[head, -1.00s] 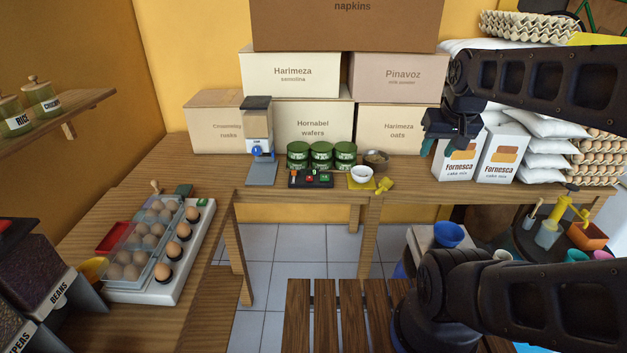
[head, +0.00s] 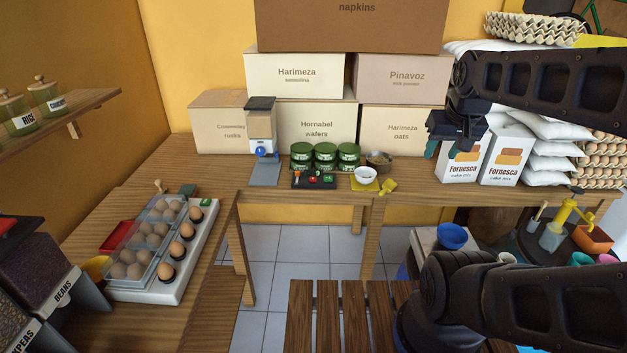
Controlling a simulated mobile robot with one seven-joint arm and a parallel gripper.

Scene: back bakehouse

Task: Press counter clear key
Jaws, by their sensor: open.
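A small black key panel (head: 314,181) lies near the front edge of the back table, in front of the green tins. It carries a red key (head: 313,178), a green key (head: 329,177) and an orange-topped part at its left. The key markings are too small to read, so I cannot tell which is the clear key. My gripper (head: 443,151) hangs from the arm at the right, with dark teal fingers pointing down. It is open and empty, well to the right of the panel, in front of the boxes and beside the cake mix packs.
Green tins (head: 325,157) stand right behind the panel. A dispenser (head: 262,136) is to its left; a white bowl (head: 365,174) and a yellow tool (head: 387,187) are to its right. A slatted wooden bench (head: 343,315) stands in front. The left counter holds an egg tray (head: 187,280).

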